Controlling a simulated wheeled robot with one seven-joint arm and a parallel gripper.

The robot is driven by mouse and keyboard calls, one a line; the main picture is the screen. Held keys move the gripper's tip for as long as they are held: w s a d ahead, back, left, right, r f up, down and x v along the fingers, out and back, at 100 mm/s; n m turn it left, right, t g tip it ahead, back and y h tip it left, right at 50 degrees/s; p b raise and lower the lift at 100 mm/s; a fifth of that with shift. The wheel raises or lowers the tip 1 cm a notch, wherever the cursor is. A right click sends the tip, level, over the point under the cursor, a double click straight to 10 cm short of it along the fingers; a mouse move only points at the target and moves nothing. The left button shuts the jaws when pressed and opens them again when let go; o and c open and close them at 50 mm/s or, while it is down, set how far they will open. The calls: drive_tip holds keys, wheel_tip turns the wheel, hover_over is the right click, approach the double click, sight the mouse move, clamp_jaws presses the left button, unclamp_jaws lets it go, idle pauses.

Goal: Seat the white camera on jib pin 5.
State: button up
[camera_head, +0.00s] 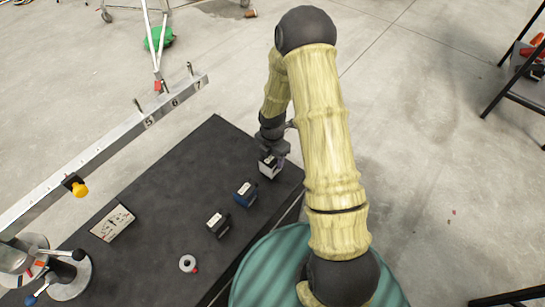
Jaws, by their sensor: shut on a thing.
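The white camera (267,169) is at the far right end of the black table top, directly under my gripper (272,158). My gripper points down and is shut on it; the fingers are small and partly hidden by the wrist. I cannot tell whether the camera touches the table. The jib (95,155) is a long grey beam running from lower left to upper centre. Jib pin 5 (138,105) stands upright and bare beside the number 5, left of my gripper. Bare pins also stand by numbers 6 and 7.
A blue camera (245,194) and a black camera with a pale top (218,223) stand near my gripper. A yellow item (78,188) sits on the jib. A green striped surface (275,270) is in front.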

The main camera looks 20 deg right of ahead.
drive_tip(key=shift+r, duration=0.15)
drive_tip(key=shift+r+p, duration=2.35)
drive_tip(key=shift+r, duration=0.2)
wheel_tip(320, 180, up, 8)
drive_tip(key=p, duration=0.6)
drive_tip(key=shift+f+p, duration=0.25)
drive_tip(key=shift+p, duration=0.1)
idle(0.5)
